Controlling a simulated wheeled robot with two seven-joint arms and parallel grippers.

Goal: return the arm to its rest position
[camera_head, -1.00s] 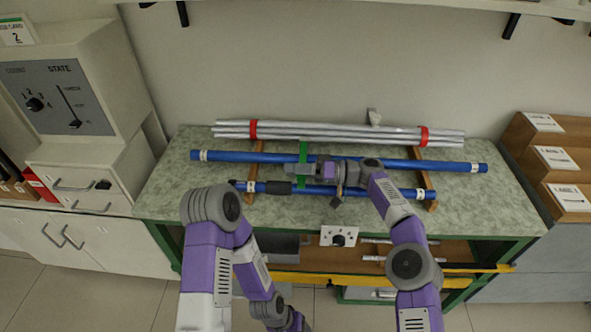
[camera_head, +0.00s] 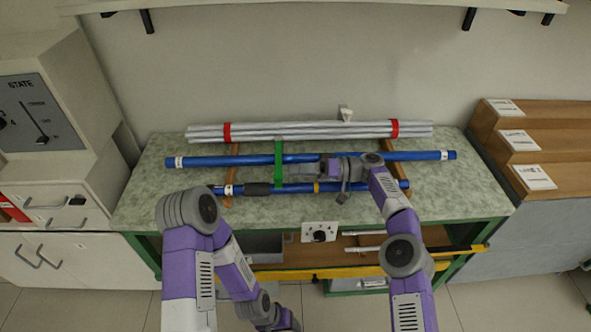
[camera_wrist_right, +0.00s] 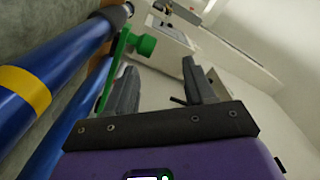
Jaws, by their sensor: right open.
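My right gripper (camera_head: 300,168) reaches in over the bench with its fingers pointing left. In the right wrist view its two fingers stand apart with nothing between them (camera_wrist_right: 158,88). A green upright piece (camera_head: 278,163) is just left of the fingertips; its green knob shows beyond the fingers in the wrist view (camera_wrist_right: 138,43). A long blue rod (camera_head: 220,161) and a shorter blue rod (camera_head: 298,188) with a yellow band lie below and behind the gripper. My left arm (camera_head: 190,240) hangs down at the lower left; its gripper is not visible.
A bundle of grey rods (camera_head: 300,130) with red bands lies at the bench's back. The bench top (camera_head: 150,190) is bare at both ends. A control cabinet (camera_head: 40,110) stands left, wooden stepped boxes (camera_head: 550,150) right. A yellow bar (camera_head: 330,272) runs along the front.

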